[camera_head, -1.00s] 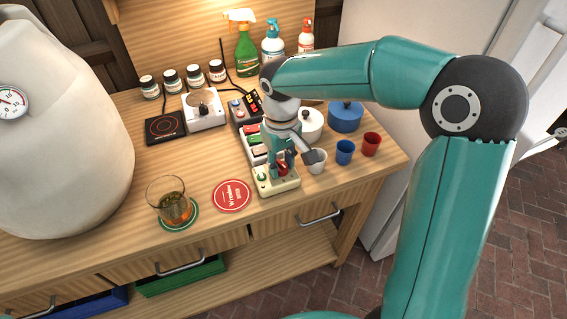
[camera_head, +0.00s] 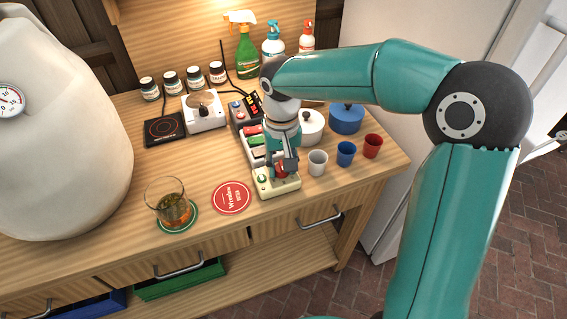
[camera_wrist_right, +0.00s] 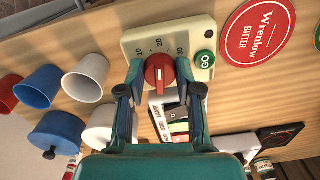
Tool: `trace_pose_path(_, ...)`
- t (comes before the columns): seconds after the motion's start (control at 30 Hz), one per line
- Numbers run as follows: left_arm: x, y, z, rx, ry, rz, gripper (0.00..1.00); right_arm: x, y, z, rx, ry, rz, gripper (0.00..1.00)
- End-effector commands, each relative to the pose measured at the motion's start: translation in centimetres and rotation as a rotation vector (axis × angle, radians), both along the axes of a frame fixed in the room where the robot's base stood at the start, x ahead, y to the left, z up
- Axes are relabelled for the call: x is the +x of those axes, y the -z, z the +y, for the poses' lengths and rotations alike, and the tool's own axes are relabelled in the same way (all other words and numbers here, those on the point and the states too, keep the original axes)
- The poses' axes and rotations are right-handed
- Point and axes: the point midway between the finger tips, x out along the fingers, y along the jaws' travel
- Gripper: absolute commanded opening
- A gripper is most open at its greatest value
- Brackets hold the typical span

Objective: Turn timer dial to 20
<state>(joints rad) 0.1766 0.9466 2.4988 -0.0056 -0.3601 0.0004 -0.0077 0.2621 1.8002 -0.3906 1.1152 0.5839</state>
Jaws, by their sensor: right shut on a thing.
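The timer is a cream box (camera_head: 288,186) at the front edge of the table, and it also shows in the right wrist view (camera_wrist_right: 130,42). Its red dial (camera_wrist_right: 160,70) has a white line that looks roughly in line with the 20, between the 10 and 30 marks. A green GO button (camera_wrist_right: 205,59) sits beside the dial. My right gripper (camera_head: 282,168) points down at the timer and is shut on the red dial, one finger on each side in the right wrist view. In the head view the gripper partly hides the dial. My left gripper is not in view.
White (camera_head: 317,164), blue (camera_head: 346,154) and red (camera_head: 372,146) cups stand close to the right. A red coaster (camera_head: 231,198) lies left of the timer, with a glass (camera_head: 170,204) beyond it. A tray of coloured packets (camera_head: 252,149) and a white pot (camera_head: 311,126) are behind.

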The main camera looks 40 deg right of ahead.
Motion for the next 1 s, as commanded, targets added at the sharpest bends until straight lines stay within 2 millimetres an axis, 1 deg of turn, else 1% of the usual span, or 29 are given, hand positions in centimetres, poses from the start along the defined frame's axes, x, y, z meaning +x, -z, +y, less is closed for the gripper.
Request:
trace_pose_path(0.17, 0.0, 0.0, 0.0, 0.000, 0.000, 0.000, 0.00, 0.2, -0.1, -0.1, -0.002, 0.000, -0.008, 0.00)
trace_pose_path(0.2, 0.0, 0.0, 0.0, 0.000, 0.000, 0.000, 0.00, 0.2, -0.1, -0.1, -0.002, -0.001, -0.008, 0.38)
trace_pose_path(0.33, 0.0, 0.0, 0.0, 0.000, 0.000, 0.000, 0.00, 0.1, -0.1, -0.1, -0.001, -0.001, -0.006, 0.59)
trace_pose_path(0.63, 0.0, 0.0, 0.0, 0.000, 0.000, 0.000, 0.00, 0.1, -0.1, 0.0, -0.001, -0.002, -0.003, 0.60)
trace_pose_path(0.73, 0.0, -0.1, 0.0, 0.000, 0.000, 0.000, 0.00, 0.1, -0.4, 0.0, -0.001, -0.002, -0.004, 0.60)
trace_pose_path(0.87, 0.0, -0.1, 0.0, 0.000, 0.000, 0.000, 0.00, 0.2, -1.8, 0.0, -0.001, -0.001, -0.006, 0.60)
trace_pose_path(1.0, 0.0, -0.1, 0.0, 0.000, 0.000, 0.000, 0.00, 0.2, -4.3, 0.0, -0.001, -0.002, -0.008, 0.60)
